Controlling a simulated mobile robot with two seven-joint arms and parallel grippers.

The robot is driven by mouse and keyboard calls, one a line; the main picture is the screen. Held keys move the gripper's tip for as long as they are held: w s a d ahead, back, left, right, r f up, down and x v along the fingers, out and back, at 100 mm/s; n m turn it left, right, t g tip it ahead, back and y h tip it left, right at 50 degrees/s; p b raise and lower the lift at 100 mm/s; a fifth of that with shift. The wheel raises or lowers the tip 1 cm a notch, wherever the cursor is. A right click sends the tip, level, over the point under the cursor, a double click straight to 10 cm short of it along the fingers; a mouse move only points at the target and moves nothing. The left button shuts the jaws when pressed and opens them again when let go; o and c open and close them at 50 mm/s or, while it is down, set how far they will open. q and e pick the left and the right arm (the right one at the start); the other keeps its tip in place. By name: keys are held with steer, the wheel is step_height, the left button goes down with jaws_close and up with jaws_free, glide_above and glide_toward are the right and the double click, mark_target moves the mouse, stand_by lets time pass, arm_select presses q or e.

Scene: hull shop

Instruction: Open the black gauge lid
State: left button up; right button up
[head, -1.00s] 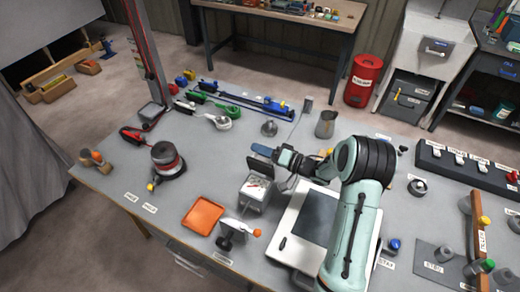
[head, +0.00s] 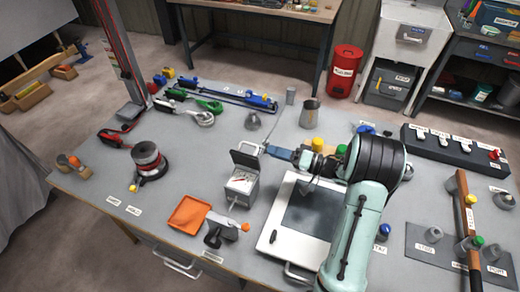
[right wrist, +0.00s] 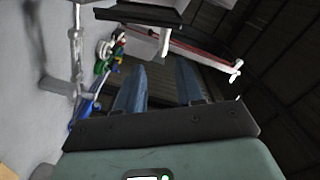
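The black gauge lid (head: 246,157) stands raised, tilted back at the rear of a small silver gauge box (head: 240,186) on the grey bench. The box's top is uncovered. My right gripper (head: 272,151) is just right of the lid, its blue fingers pointing left towards it; I cannot tell whether they touch. In the right wrist view the two blue fingers (right wrist: 159,88) are apart, with nothing seen between them. A dark plate edge (right wrist: 140,14) crosses above them; it may be the lid. My left gripper is not in view.
An orange tray (head: 188,214) and a grey clamp-like tool (head: 222,230) lie in front of the box. A white-framed panel (head: 272,236) is at its right. A metal cup (head: 309,112) stands behind. A dark reel (head: 147,160) is to the left.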

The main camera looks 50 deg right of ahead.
steer(key=shift+v, duration=1.45)
